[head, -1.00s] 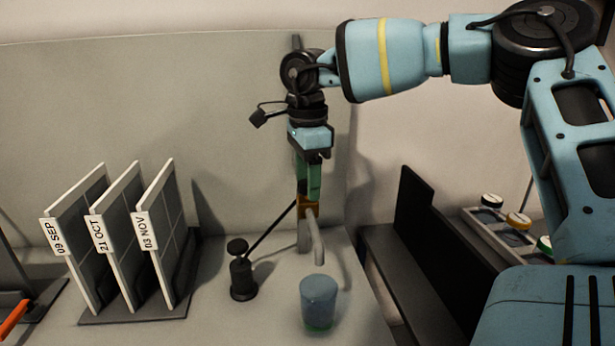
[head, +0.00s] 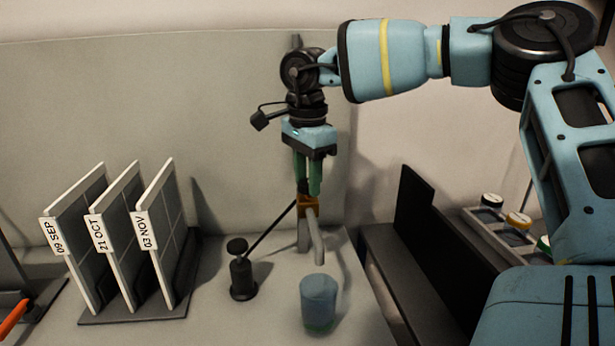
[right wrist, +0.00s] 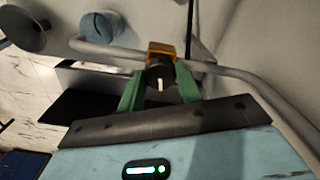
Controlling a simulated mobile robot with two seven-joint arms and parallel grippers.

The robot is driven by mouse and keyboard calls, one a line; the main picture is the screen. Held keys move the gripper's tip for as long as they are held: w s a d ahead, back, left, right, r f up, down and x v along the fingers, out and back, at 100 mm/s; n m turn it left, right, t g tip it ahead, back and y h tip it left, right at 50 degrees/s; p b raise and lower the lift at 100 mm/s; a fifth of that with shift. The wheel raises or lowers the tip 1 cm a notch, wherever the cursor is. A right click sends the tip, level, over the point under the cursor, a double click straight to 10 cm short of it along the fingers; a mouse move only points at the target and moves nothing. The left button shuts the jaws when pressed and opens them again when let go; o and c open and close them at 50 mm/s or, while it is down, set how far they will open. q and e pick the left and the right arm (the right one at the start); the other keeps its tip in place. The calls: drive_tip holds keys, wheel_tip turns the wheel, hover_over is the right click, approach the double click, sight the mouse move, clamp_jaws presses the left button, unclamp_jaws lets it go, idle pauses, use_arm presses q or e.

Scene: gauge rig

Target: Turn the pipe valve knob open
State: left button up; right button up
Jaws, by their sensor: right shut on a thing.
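The pipe valve has an orange body (head: 309,203) on a grey pipe (head: 316,240) that bends down toward a blue cup. My right gripper (head: 308,190) points down onto the valve from above. In the right wrist view its green fingers stand on either side of the dark round knob (right wrist: 160,74), shut on it, with the orange body (right wrist: 161,48) just beyond. A pale mark shows on the knob. In the head view the fingers hide the knob. My left gripper is not in view.
The blue cup (head: 318,302) stands below the pipe's end. A black plunger-like post (head: 241,272) stands to the left, and a rack of dated panels (head: 110,235) farther left. A dark stand (head: 415,255) and a tray of capped jars (head: 500,222) are at right.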

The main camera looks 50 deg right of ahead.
drive_tip(key=n, duration=0.7)
drive_tip(key=shift+r, duration=0.1)
drive_tip(key=n, duration=0.4)
drive_tip(key=shift+n, duration=2)
drive_tip(key=o, duration=1)
